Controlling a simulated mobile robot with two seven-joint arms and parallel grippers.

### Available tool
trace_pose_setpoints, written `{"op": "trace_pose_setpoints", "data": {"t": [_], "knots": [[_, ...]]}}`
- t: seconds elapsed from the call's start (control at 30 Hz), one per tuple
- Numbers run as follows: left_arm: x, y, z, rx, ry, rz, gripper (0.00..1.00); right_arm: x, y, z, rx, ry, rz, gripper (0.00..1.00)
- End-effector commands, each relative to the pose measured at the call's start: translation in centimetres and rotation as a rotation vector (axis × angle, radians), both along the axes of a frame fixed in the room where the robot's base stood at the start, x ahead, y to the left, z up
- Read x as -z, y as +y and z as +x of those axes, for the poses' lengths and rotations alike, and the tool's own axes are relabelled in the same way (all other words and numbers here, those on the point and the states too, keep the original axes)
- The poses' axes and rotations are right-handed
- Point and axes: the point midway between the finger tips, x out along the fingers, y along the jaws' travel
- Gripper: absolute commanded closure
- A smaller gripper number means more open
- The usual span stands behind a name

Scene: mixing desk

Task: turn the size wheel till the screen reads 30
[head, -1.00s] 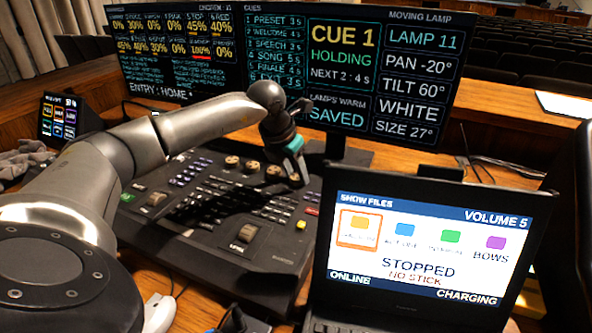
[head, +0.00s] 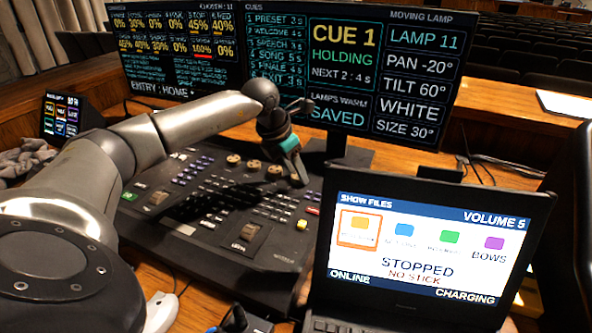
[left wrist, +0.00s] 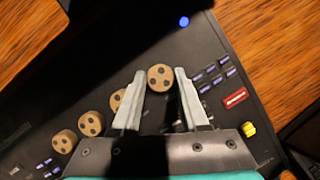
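The size wheel (left wrist: 160,77) is the rightmost of a row of round brown wheels with dark dots on the mixing desk (head: 190,225). My left gripper (head: 297,176) points down at it from above. In the left wrist view the two fingertips (left wrist: 160,74) stand close against either side of the wheel, with the wheel between them. The gripper hides most of this wheel in the head view. The screen (head: 405,131) reads SIZE 30°, with LAMP 11, PAN -20° and TILT 60° above. My right gripper is not in view.
The other wheels (head: 253,165) sit close to the left of the gripper. A red button (left wrist: 235,97) and a yellow one (left wrist: 248,129) lie to its right in the wrist view. A laptop (head: 425,245) stands at the front right. A small lit panel (head: 60,115) is at left.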

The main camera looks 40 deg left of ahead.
Motion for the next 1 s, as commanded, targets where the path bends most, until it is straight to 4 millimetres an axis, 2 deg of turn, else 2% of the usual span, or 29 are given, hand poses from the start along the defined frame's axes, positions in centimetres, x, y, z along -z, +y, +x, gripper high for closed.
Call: {"op": "trace_pose_setpoints", "data": {"t": [0.1, 0.33, 0.47, 0.57, 0.8, 1.0], "knots": [[-0.1, 0.0, 0.0, -0.001, -0.001, 0.000, 0.44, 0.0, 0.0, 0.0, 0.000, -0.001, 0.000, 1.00], [-0.1, 0.0, 0.0, -0.001, 0.000, 0.001, 0.44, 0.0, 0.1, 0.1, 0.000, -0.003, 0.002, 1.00], [-1.0, 0.1, -0.4, 0.000, 0.000, 0.001, 0.44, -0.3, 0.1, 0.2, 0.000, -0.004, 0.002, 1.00], [-2.6, 0.3, -1.0, -0.002, -0.002, 0.003, 0.44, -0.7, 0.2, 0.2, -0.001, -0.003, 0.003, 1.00], [-8.0, 0.7, -3.1, -0.002, -0.003, 0.003, 0.44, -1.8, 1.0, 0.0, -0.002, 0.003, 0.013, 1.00], [-11.8, 1.0, -4.7, -0.001, -0.003, 0.002, 0.44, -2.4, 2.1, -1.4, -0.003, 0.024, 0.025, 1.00]]}}
